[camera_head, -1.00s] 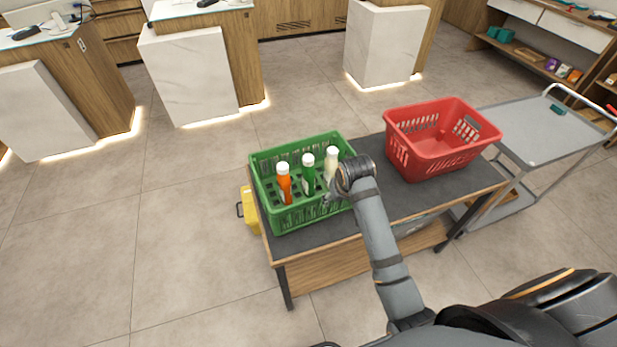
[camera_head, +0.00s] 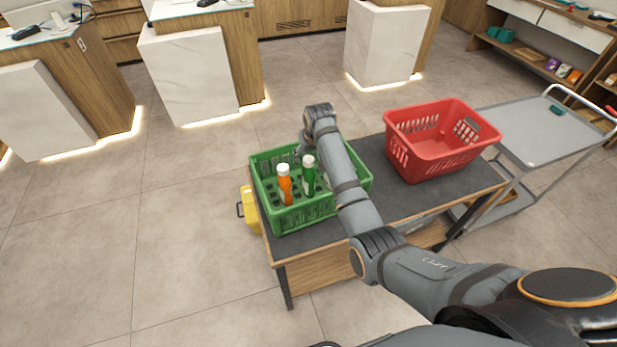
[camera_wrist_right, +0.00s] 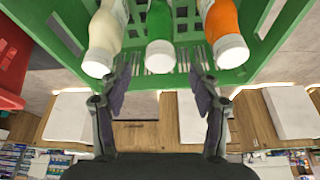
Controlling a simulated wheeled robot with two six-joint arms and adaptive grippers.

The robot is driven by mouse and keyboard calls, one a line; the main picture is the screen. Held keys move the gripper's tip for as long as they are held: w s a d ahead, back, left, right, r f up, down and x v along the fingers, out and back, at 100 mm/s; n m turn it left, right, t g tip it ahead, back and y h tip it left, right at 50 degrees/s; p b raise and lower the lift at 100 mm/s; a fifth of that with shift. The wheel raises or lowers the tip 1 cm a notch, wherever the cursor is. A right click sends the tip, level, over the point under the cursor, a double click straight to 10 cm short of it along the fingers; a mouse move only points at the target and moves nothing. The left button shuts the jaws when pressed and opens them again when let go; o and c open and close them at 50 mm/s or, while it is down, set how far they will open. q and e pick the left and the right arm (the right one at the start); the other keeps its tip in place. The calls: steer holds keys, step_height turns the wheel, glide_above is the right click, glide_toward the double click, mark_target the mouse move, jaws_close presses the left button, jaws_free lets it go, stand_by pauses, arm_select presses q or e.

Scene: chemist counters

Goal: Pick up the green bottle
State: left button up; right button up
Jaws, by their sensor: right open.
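The green bottle (camera_head: 308,180), with a white cap, stands in the green crate (camera_head: 264,199) just right of the orange bottle (camera_head: 285,187). In the right wrist view the green bottle (camera_wrist_right: 159,22) is in the middle, cap toward me, between the orange bottle (camera_wrist_right: 222,20) and a whitish bottle (camera_wrist_right: 104,27). My right gripper (camera_head: 300,151) is over the crate's far side, behind the green bottle. In the wrist view its two fingers (camera_wrist_right: 161,84) are apart, one to each side of the green bottle's line, with nothing held. My arm hides the whitish bottle in the head view.
The crate stands on a dark-topped table (camera_head: 404,199) beside an empty red basket (camera_head: 436,160). A grey trolley (camera_head: 540,136) stands to the right. A yellow object (camera_head: 249,212) is at the table's left side. White-fronted counters (camera_head: 186,75) stand farther back.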

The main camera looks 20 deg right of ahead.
mark_target(309, 160)
steer(key=shift+w+f+p, duration=0.15)
steer(key=shift+f+p, duration=0.2)
steer(key=shift+f, duration=0.05)
steer(key=x, duration=0.4)
steer(key=shift+w+f, duration=0.1)
steer(key=shift+f, duration=0.05)
jaws_close()
